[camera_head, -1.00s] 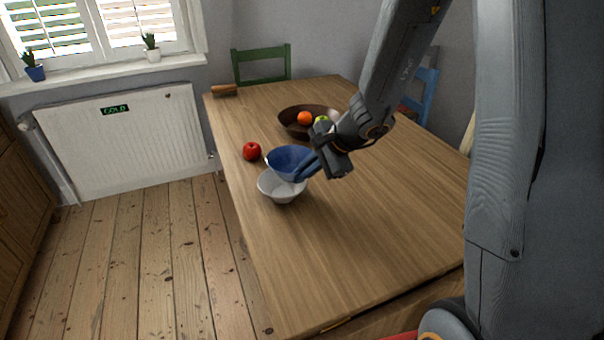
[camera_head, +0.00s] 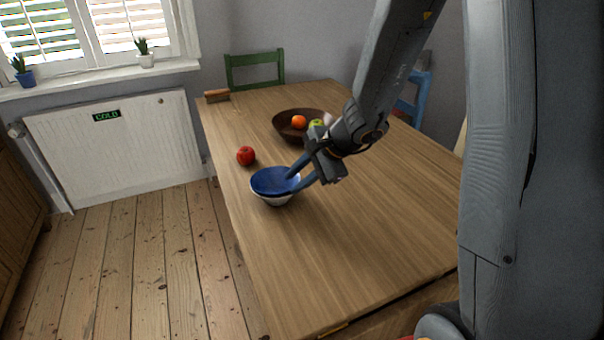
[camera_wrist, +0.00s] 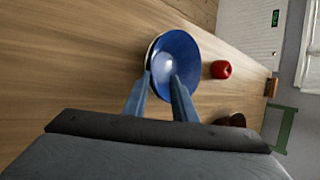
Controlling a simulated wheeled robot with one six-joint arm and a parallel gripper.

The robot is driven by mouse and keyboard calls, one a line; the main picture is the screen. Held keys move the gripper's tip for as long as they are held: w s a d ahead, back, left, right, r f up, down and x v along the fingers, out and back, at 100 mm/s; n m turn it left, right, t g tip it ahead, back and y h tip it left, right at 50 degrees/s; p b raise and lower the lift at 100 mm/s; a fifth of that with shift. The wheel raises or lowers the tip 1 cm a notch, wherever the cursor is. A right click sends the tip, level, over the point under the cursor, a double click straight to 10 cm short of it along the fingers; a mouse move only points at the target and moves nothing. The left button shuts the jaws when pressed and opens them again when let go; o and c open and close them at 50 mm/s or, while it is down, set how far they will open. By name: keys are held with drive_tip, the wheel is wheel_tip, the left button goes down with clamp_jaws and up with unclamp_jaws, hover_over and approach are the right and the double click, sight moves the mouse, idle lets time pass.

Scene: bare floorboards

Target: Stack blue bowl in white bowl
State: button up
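The blue bowl (camera_head: 272,181) sits in the white bowl (camera_head: 273,200) near the left edge of the table. Only a part of the white bowl's wall shows below the blue rim. In the wrist view the blue bowl (camera_wrist: 172,50) covers most of the white bowl, whose edge shows at the left. My gripper (camera_head: 294,183) is at the right side of the bowls with its fingers spread apart. In the wrist view one finger of my gripper (camera_wrist: 160,74) overlaps the blue bowl's inside and the other is at its rim; whether they touch it I cannot tell.
A red apple (camera_head: 246,156) lies just behind the bowls. A brown bowl (camera_head: 290,132) with fruit stands farther back. The wooden table (camera_head: 330,250) is clear in front and to the right. A green chair (camera_head: 254,72) and a blue chair stand beyond it.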

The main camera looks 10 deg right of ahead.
drive_tip(key=p+v, duration=0.2)
drive_tip(key=v, duration=1)
drive_tip(key=s+f+n+g+h, duration=0.2)
drive_tip(key=s+n, duration=0.5)
drive_tip(key=s, duration=0.1)
drive_tip(key=s+d+f+n+g+h, duration=0.1)
drive_tip(key=s+f+n+g+h, duration=0.1)
drive_tip(key=s+n, duration=0.5)
drive_tip(key=shift+s+d+f+g+h, duration=0.3)
drive_tip(key=shift+s+f+h, duration=0.5)
drive_tip(key=shift+s, duration=0.2)
